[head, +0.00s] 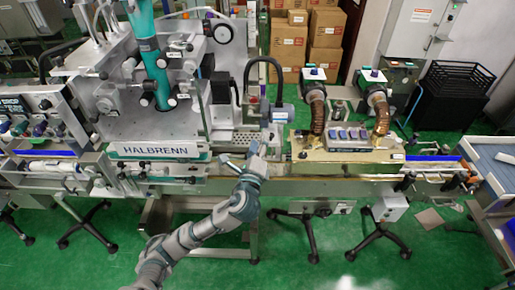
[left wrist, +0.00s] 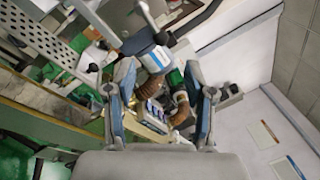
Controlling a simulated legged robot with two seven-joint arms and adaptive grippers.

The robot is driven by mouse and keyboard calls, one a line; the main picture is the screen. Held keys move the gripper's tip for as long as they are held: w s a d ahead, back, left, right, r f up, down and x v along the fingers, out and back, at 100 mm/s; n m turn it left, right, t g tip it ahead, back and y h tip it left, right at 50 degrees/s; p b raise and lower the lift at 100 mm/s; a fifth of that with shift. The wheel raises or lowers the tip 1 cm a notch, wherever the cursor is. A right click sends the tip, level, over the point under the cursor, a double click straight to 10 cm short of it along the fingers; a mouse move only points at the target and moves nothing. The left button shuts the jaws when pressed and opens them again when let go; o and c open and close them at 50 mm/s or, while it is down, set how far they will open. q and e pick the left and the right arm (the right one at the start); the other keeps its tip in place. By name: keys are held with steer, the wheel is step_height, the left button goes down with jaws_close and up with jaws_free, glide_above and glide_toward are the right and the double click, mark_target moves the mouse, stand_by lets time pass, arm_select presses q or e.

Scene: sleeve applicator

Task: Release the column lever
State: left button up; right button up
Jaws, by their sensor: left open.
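The teal column (head: 148,45) rises from the grey HALBRENN machine (head: 160,152) at the left of the head view. Small fittings with dark knobs sit around it, and I cannot tell which one is the column lever. My left gripper (head: 256,150) is in front of the machine's right end, to the right of and apart from the column. In the left wrist view the left gripper (left wrist: 160,75) has its two fingers spread, with nothing held between them. The column cannot be made out in that view. My right gripper is not in view.
A grey cylinder with a blue band (head: 281,113) stands just beyond my left gripper; it also shows between the fingers in the left wrist view (left wrist: 148,48). A perforated plate (left wrist: 52,38) is left of it. Brown ribbed hoses (head: 318,112) stand right. Green floor lies in front.

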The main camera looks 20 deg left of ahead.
arm_select(q)
steer(key=shift+s+d+f, duration=0.1)
steer(key=shift+s+f, duration=0.05)
steer(key=shift+s, duration=0.55)
steer(key=shift+s+d+f, duration=0.1)
steer(key=shift+s, duration=0.6)
